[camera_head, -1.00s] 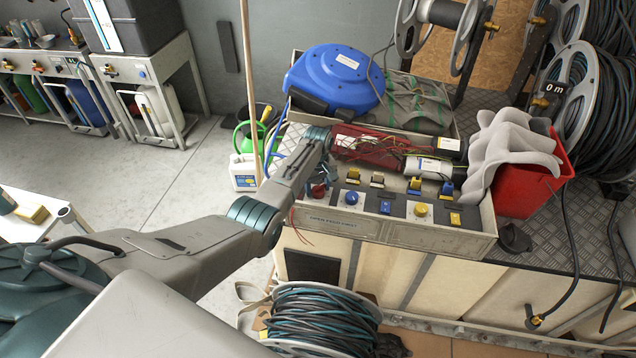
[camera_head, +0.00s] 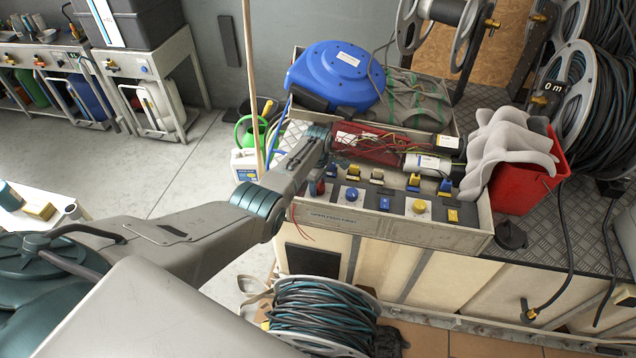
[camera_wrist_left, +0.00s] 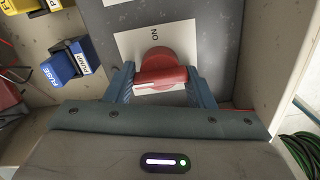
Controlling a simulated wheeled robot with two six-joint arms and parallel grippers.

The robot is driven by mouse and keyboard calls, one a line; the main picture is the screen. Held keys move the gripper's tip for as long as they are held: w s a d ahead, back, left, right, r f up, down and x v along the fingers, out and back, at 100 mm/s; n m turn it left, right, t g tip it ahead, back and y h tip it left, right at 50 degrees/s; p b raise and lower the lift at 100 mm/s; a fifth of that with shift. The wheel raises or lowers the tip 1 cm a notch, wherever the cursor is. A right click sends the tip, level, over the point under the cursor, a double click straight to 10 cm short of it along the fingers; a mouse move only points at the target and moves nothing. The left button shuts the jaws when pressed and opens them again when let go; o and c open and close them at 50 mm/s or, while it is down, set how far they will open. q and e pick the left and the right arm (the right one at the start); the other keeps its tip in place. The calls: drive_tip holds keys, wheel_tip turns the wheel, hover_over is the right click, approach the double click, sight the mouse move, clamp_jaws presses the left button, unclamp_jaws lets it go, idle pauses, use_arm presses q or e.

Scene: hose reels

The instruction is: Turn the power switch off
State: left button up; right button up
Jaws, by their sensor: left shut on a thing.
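The power switch is a red rotary knob (camera_wrist_left: 162,70) on a pale label plate (camera_wrist_left: 130,42) in the left wrist view. The word ON shows upside down on the plate above the knob. The knob's bar lies nearly level across that picture. My left gripper (camera_wrist_left: 160,86) is shut on the bar, with one blue finger at each end. In the head view my left gripper (camera_head: 320,178) is at the left end of the control box (camera_head: 400,232), and its wrist hides most of the knob. My right gripper is not in view.
Yellow and blue fuse blocks (camera_wrist_left: 72,61) sit beside the switch plate. Blue (camera_head: 351,195) and yellow (camera_head: 419,206) buttons are further right on the box. A red bucket (camera_head: 530,180) with grey cloth and a blue reel (camera_head: 335,78) stand close by. A hose reel (camera_head: 325,315) lies below.

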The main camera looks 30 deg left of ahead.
use_arm(q)
drive_tip(key=shift+w+r, duration=0.1)
idle(0.4)
drive_tip(key=o, duration=0.7)
drive_tip(key=shift+r, duration=0.45)
wheel_tip(320, 180, up, 10)
drive_tip(key=shift+f, duration=0.1)
